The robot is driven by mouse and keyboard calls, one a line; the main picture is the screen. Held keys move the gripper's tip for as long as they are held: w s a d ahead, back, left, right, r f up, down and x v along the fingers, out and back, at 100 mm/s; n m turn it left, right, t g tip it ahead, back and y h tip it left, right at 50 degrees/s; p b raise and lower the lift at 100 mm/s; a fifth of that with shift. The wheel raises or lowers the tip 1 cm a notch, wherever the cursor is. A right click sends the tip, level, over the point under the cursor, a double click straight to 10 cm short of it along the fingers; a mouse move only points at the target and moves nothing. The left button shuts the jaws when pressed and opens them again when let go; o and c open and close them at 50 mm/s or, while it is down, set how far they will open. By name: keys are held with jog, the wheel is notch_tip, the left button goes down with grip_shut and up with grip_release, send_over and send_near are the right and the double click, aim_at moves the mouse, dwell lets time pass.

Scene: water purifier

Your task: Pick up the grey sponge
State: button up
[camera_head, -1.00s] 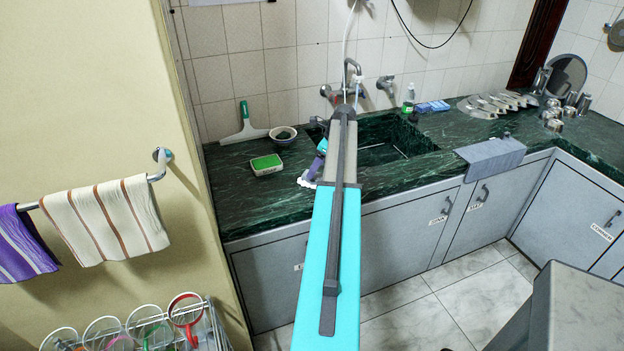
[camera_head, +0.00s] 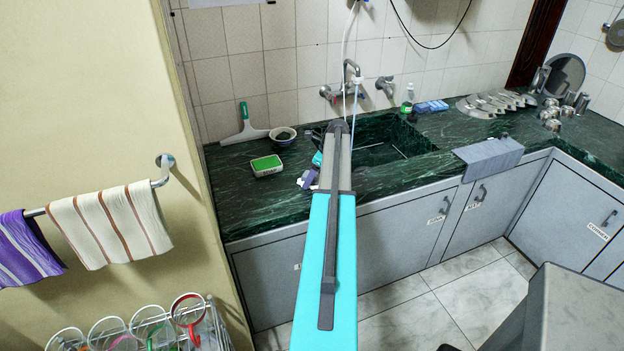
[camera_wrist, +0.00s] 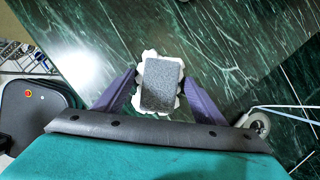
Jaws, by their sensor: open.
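The grey sponge (camera_wrist: 160,84) lies in a white dish with a scalloped rim (camera_wrist: 150,54) on the green marble counter. In the wrist view it sits between the two purple fingers of my gripper (camera_wrist: 160,78), which are open on either side of it. I cannot tell how high the fingertips are above the counter. In the head view my gripper (camera_head: 311,178) is mostly hidden behind my arm, at the counter's front left of the sink. A bit of the white dish shows there, and the sponge is hidden.
The sink (camera_head: 385,140) is to the right, with a faucet (camera_head: 350,75) behind. A grey cloth (camera_head: 489,157) hangs over the counter edge.

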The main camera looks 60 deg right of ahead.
dwell(0.5)
jog(key=c, duration=1.2)
jog(key=shift+r, duration=0.1)
jog(key=shift+r+b, duration=0.5)
jog(key=shift+r, duration=0.1)
jog(key=shift+r+b, duration=0.45)
jog(key=shift+r, duration=0.5)
jog(key=s+b, duration=0.1)
jog(key=s, duration=0.4)
jog(key=s+r+b, duration=0.1)
jog(key=s, duration=0.4)
jog(key=s+d+b, duration=0.1)
jog(key=s+b, duration=0.1)
jog(key=s, duration=0.4)
jog(key=shift+r, duration=0.35)
jog(key=shift+w, duration=0.1)
